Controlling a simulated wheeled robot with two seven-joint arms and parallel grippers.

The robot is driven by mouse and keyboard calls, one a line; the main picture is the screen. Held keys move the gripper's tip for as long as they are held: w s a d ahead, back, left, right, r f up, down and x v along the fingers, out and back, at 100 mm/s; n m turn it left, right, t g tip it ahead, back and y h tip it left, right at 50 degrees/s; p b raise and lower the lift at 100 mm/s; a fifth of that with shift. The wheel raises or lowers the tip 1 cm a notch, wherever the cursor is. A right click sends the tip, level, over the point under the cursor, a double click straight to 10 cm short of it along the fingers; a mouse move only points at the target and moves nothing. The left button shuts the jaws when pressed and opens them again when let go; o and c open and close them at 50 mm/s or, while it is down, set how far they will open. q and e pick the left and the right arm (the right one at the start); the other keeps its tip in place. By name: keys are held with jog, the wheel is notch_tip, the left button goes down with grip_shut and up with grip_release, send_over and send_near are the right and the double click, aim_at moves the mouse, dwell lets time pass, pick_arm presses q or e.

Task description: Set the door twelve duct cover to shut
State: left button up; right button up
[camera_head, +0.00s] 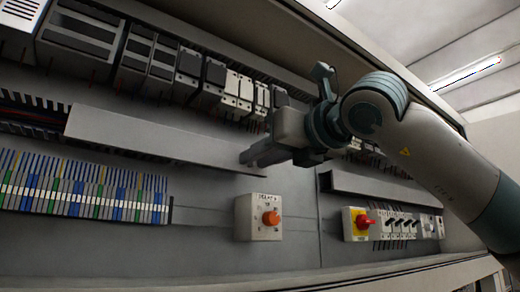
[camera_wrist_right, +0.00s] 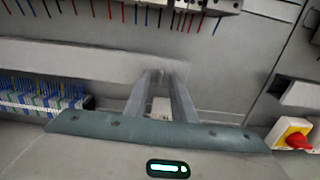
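A long flat grey duct cover (camera_head: 150,137) runs across the middle of the cabinet in the head view. It also crosses the right wrist view (camera_wrist_right: 80,62). I see no readable number on it, so I cannot confirm it is door twelve. My right gripper (camera_head: 250,158) is at the cover's right end. In the right wrist view, its two fingers (camera_wrist_right: 166,85) point at that end with a gap between them. I see nothing clearly held, and I cannot tell whether the tips touch the cover. My left gripper is not in view.
Below the cover are coloured terminal blocks (camera_head: 85,192) and a grey box with an orange knob (camera_head: 258,218). A red switch on a yellow plate (camera_head: 358,223) sits at the right. Another grey duct (camera_head: 380,188) is behind my right arm. Modules (camera_head: 150,62) line the top.

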jog(key=shift+c, duration=0.2)
grip_shut()
dwell(1.4)
